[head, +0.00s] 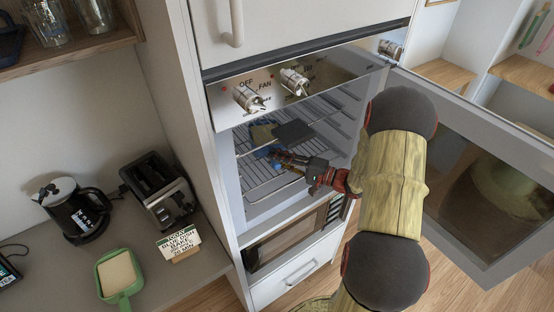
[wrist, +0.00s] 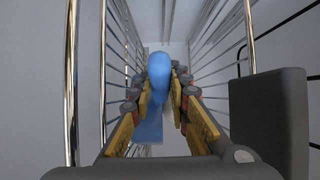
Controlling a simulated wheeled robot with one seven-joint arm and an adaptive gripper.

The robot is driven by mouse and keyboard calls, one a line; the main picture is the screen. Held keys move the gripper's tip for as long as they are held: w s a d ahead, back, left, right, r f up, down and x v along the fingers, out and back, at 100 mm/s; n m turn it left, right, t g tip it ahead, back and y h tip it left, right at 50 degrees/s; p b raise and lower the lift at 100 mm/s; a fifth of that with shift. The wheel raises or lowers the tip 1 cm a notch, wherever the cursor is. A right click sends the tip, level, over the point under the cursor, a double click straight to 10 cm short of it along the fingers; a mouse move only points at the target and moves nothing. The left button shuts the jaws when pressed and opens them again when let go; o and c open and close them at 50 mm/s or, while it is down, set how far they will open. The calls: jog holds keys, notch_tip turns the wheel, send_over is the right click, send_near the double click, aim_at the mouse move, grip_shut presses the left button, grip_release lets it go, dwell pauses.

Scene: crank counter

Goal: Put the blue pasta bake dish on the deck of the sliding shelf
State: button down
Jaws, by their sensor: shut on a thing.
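The blue pasta bake dish (head: 264,150) is inside the open oven, over the wire sliding shelf (head: 258,181). Its brownish filling (head: 262,132) shows at the far side. I cannot tell whether the dish touches the shelf's deck. My gripper (head: 283,158) reaches into the oven from the right and is shut on the dish's near end. In the wrist view, the blue handle (wrist: 158,72) stands between the fingers of my gripper (wrist: 160,95), with more blue behind it. The gripper and a dark flat piece hide part of the dish.
The oven door (head: 490,190) hangs open at the right. Knobs (head: 248,98) line the panel above the opening. Chrome rails (wrist: 249,35) run close beside my gripper. On the left counter stand a green dish (head: 119,274), a sign (head: 180,243), a toaster (head: 158,190) and a kettle (head: 76,212).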

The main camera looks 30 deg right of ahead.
jog(key=c, duration=1.7)
grip_release()
jog(key=shift+f, duration=0.1)
